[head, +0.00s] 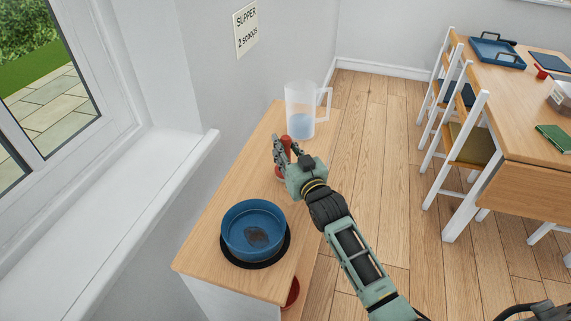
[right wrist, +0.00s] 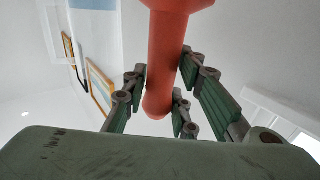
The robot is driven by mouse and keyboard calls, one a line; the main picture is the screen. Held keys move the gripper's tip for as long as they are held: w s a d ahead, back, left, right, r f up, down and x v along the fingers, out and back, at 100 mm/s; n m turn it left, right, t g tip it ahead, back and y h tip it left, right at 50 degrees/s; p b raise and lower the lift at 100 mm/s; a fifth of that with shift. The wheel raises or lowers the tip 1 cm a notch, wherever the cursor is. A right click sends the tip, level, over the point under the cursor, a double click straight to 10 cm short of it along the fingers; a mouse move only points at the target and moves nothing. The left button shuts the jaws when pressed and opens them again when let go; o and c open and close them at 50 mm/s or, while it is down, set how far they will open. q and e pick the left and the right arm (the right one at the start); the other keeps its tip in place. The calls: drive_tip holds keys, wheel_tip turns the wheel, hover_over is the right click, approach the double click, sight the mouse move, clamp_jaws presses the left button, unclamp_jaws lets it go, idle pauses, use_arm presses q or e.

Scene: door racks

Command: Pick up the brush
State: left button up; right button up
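My right gripper (head: 284,146) is at the wooden cabinet top, with its fingers around a red-orange thing (head: 287,143). In the right wrist view the thing is a smooth round handle (right wrist: 165,65) that widens at the top edge. The fingers (right wrist: 160,92) meet the handle from both sides. Whether this is the brush cannot be told, as no bristles show. A bit of red also shows below the gripper, and the hand hides the rest. My left gripper is not seen.
On the cabinet (head: 214,250), a clear jug (head: 300,95) with bluish contents stands just behind the gripper, and a blue bowl (head: 238,219) sits in front on a dark mat. A windowsill (head: 120,210) lies left. A table (head: 500,82) with chairs stands right, across open floor.

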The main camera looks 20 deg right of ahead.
clamp_jaws()
drive_tip(key=shift+r, duration=0.15)
